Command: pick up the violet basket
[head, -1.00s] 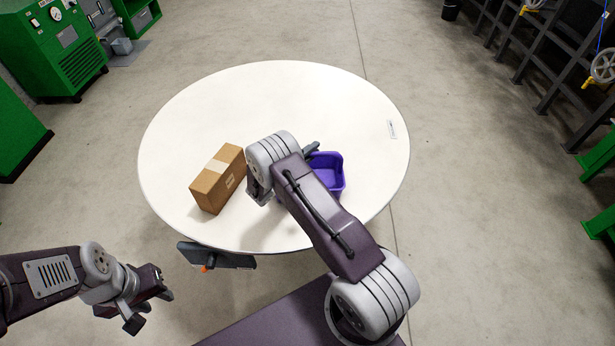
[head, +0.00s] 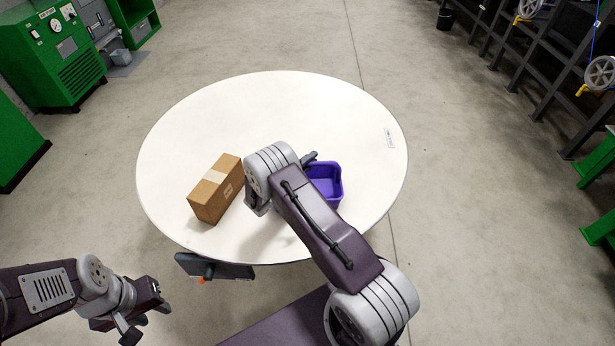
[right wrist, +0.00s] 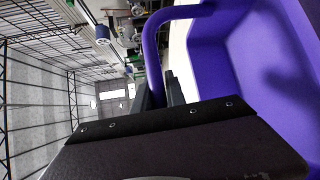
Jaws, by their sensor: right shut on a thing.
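The violet basket (head: 334,188) is on the right part of the round white table, partly hidden behind my right arm. In the right wrist view the basket (right wrist: 224,62) fills the right side, with its violet handle (right wrist: 152,50) rising on the left. My right gripper (right wrist: 160,93) is shut on that handle. In the head view this gripper is mostly hidden by its own arm, with one dark finger showing beside the basket. I cannot tell whether the basket is clear of the table. My left gripper (head: 146,313) is open and empty, off the table's near left side.
A taped cardboard box (head: 215,189) stands on the round white table (head: 250,105), left of my right arm. A small label (head: 390,138) lies near the right edge. A dark panel (head: 214,267) is at the near edge. The table's far half is clear.

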